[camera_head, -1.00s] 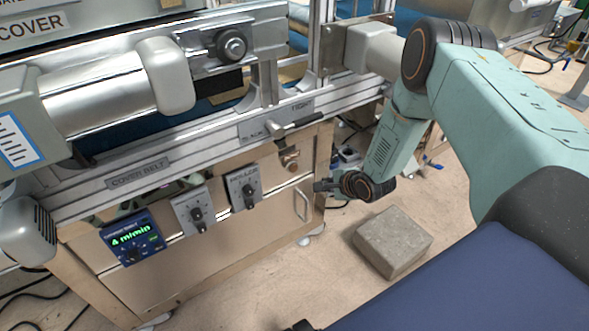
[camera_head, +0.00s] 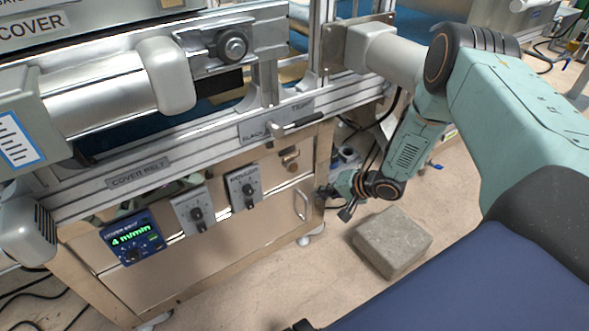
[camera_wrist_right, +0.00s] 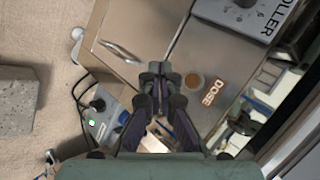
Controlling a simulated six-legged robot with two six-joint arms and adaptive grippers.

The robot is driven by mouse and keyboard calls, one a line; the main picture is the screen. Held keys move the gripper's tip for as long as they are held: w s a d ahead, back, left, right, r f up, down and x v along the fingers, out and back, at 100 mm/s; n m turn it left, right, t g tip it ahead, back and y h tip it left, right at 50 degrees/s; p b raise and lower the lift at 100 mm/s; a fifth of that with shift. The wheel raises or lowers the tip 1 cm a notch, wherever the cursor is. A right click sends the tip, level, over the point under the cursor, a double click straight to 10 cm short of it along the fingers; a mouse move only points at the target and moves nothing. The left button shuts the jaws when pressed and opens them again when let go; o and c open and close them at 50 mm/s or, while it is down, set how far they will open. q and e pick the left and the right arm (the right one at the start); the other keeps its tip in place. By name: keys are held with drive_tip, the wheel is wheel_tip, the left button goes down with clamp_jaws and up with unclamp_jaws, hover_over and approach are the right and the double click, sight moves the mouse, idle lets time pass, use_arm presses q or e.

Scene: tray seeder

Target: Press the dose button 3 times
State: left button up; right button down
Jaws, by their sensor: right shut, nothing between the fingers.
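The dose button (camera_wrist_right: 194,81) is a small round brown disc on the cabinet front, beside the brown DOSE label (camera_wrist_right: 213,92) in the right wrist view. In the head view the button (camera_head: 291,166) shows small, right of the roller dial. My right gripper (camera_head: 336,202) is right of the button in the head view, apart from the cabinet front. In the right wrist view the right gripper (camera_wrist_right: 158,75) is shut and empty, its tips appearing left of the button. My left gripper is not in view.
A display box reading 4 m/min (camera_head: 132,238) and two dial boxes sit on the cabinet front. A metal handle (camera_head: 301,205) is below the button. A grey block (camera_head: 393,242) lies on the floor. The machine rail (camera_head: 220,146) runs above.

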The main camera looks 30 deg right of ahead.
sight(294, 168)
drive_tip(key=shift+w, duration=0.15)
drive_tip(key=w+b, duration=0.4)
drive_tip(key=w, duration=0.4)
drive_tip(key=shift+w+a+b, duration=0.25)
drive_tip(key=shift+a+b, duration=0.15)
drive_tip(key=shift+w, duration=0.15)
idle(1.0)
drive_tip(key=shift+w, duration=0.3)
drive_tip(key=shift+w, duration=0.4)
idle(0.7)
idle(0.4)
drive_tip(key=shift+s+p, duration=0.55)
drive_tip(key=shift+s, duration=0.3)
